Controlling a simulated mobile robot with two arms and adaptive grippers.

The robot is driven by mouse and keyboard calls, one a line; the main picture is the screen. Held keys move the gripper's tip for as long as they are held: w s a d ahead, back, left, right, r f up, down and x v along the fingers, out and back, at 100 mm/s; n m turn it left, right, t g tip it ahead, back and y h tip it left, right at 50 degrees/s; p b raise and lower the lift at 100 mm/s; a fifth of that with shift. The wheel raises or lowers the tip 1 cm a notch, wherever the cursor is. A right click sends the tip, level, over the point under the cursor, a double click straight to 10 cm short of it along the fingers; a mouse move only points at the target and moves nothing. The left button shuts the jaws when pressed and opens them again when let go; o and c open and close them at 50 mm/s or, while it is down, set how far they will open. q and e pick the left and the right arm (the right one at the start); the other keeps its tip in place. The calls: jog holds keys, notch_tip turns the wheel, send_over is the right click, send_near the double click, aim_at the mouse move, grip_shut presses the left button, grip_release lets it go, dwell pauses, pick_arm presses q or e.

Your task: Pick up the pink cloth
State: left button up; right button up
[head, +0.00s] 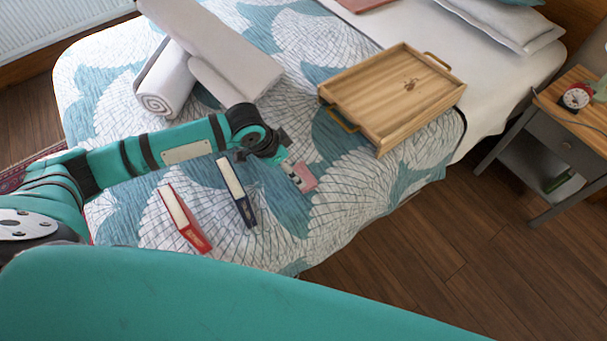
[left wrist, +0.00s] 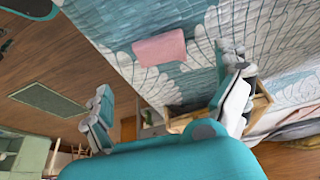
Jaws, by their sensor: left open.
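The pink cloth (head: 307,179) lies on the patterned bedspread, near the bed's front edge and in front of the wooden tray. It is small and looks folded into a rectangle; the left wrist view shows it whole (left wrist: 160,47). My left gripper (head: 293,175) is at the cloth in the head view and partly covers its left side. In the left wrist view my left gripper (left wrist: 168,85) has its two fingers wide apart, with nothing between them; the cloth lies beyond the fingertips. I cannot see any contact. My right gripper is not in view.
A wooden tray (head: 391,98) with handles stands behind the cloth. A red book (head: 185,218) and a dark blue book (head: 236,190) are left of the cloth. Rolled towels (head: 166,88) lie farther back. A nightstand (head: 560,135) stands at right, beyond open floor.

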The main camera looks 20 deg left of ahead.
aim_at(300, 175)
pick_arm(q)
jog(key=x, duration=0.3)
jog(key=shift+w+d+f, duration=0.15)
jog(key=shift+w+f, duration=0.05)
jog(key=shift+f, duration=0.6)
jog(key=x, duration=0.3)
jog(key=shift+w+d+f, duration=0.1)
jog(key=shift+f, duration=0.25)
jog(key=shift+w+d+f, duration=0.1)
jog(key=shift+w+f, duration=0.05)
jog(key=shift+f, duration=0.2)
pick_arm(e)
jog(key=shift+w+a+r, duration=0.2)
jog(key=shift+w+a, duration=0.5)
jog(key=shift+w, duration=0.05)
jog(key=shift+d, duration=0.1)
pick_arm(q)
jog(key=c, duration=1)
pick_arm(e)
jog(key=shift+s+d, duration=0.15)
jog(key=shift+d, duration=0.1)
pick_arm(q)
jog(key=shift+r, duration=0.1)
